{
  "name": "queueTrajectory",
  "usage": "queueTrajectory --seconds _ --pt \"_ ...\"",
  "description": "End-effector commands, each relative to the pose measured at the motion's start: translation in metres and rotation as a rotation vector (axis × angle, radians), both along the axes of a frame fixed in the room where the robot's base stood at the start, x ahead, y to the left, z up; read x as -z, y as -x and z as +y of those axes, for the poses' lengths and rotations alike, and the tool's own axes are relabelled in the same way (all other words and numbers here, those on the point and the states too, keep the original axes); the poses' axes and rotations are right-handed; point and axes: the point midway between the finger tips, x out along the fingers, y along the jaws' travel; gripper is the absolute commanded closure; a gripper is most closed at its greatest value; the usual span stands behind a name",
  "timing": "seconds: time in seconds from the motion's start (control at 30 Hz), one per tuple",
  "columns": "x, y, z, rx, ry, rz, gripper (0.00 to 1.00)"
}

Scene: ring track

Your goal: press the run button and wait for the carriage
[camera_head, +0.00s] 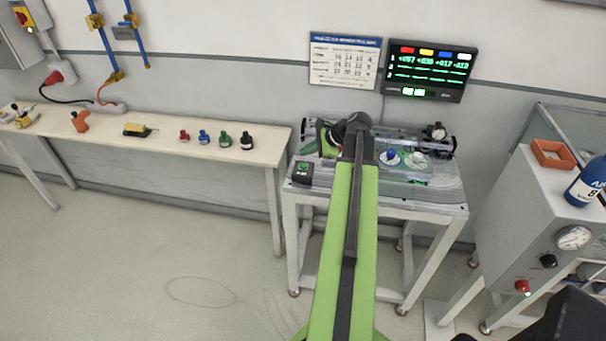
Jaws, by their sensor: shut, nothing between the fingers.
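The run button (303,166) is a small green button on a dark box at the left front corner of the ring track table. The ring track (447,184) lies on this table, its middle partly covered by my green arm. A dark block at the back right of the track (434,132) may be the carriage; it is too small to tell. My gripper (328,141) is at the back left of the track, partly hidden by my own arm links. It is shut and empty, apart from the button, which lies to its lower left.
A blue knob (391,156) and a pale knob (416,159) stand inside the track. A lit display (430,71) and a wall chart (344,61) hang behind. A long bench (230,158) stands left, a grey cabinet (519,212) right. Floor at the left is clear.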

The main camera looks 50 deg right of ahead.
Motion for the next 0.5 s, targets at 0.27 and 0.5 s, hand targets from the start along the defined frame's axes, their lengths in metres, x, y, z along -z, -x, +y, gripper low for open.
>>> queueTrajectory --seconds 0.27,0.5 --pt "0.030 0.000 0.000 0.000 0.000 0.000 1.00" --pt "0.028 0.000 0.000 0.001 0.001 0.001 1.00"
